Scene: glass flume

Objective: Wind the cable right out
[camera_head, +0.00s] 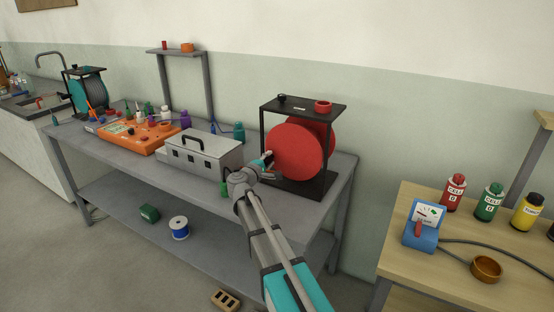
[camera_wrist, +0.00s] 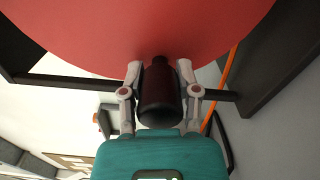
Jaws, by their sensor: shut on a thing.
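A large red reel (camera_head: 294,152) stands upright in a black frame (camera_head: 311,104) at the right end of the grey bench. Its red disc (camera_wrist: 140,32) fills the top of the wrist view. A dark, round crank handle (camera_wrist: 160,92) sticks out from the disc. My gripper (camera_wrist: 160,80) is shut on this handle, one finger on each side. In the head view my gripper (camera_head: 266,166) is at the disc's lower left edge. A thin orange line (camera_wrist: 226,75), perhaps the cable, shows right of the gripper. Any cable wound behind the disc is hidden.
A grey metal box (camera_head: 202,155) stands close left of my gripper, with an orange panel (camera_head: 135,133) beyond it. A second reel (camera_head: 88,94) in a black frame is far left. A wooden table (camera_head: 420,272) with bottles and a blue meter (camera_head: 423,226) stands at right.

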